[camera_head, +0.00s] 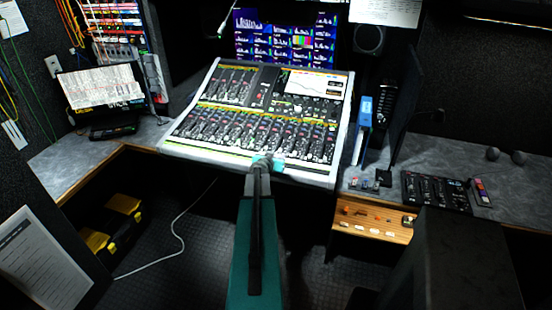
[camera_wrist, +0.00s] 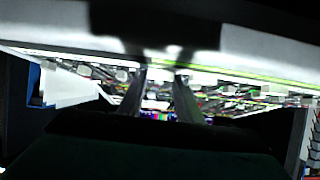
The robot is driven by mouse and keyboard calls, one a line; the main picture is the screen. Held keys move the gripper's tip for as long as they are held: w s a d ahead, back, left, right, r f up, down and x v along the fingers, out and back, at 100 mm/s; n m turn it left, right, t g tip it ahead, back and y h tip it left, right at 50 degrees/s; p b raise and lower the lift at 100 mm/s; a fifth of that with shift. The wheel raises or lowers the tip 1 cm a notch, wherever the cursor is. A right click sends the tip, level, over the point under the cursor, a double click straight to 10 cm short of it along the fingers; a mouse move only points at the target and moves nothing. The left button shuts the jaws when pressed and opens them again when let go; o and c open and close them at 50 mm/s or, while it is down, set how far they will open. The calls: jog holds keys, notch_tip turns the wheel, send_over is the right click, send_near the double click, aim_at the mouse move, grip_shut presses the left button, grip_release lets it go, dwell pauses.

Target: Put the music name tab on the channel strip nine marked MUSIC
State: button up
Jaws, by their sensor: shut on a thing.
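My gripper (camera_head: 264,162) is over the front edge of the mixing console (camera_head: 175,148), near the middle. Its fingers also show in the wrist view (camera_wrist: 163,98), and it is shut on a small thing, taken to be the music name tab. The console's channel strips run left to right behind the gripper, with pale and green strips along the front. The MUSIC marking on strip nine cannot be read.
A wooden drawer (camera_head: 345,236) with several small pale tabs is below the right desk. A small black controller (camera_head: 437,192) and a blue binder (camera_head: 363,130) stand right of the console. A yellow-black toolbox (camera_head: 112,225) is on the floor at left.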

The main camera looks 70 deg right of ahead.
aim_at(278, 156)
jog(key=shift+f, duration=0.1)
jog(key=o, duration=1)
jog(key=shift+r, duration=0.2)
jog(key=shift+b+v, duration=0.6)
jog(key=shift+v, duration=0.95)
jog(key=shift+b+v, duration=1.35)
jog(key=shift+v, duration=3.05)
